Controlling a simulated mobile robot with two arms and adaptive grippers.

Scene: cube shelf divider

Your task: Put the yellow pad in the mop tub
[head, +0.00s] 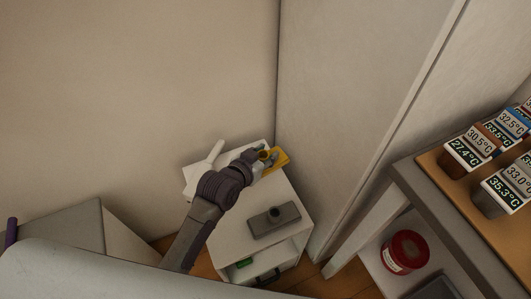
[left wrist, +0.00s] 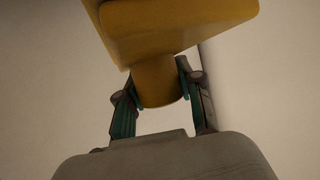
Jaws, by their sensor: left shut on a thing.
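The yellow pad (head: 283,158) is held by my left gripper (head: 264,156) above the back right part of the white cube shelf's top. In the left wrist view, the pad (left wrist: 180,22) is a broad yellow block with a round stub, and the fingers of my left gripper (left wrist: 157,84) are shut on that stub. A white piece (head: 197,178) with an upright or tilted handle lies at the shelf's back left, partly behind my arm; I cannot tell if it is the mop tub. My right gripper is not in view.
A green item (head: 244,263) lies in a cubby below. Walls stand close behind and to the right. At the right, a table (head: 432,178) carries several labelled cups; a red tin (head: 404,251) sits lower.

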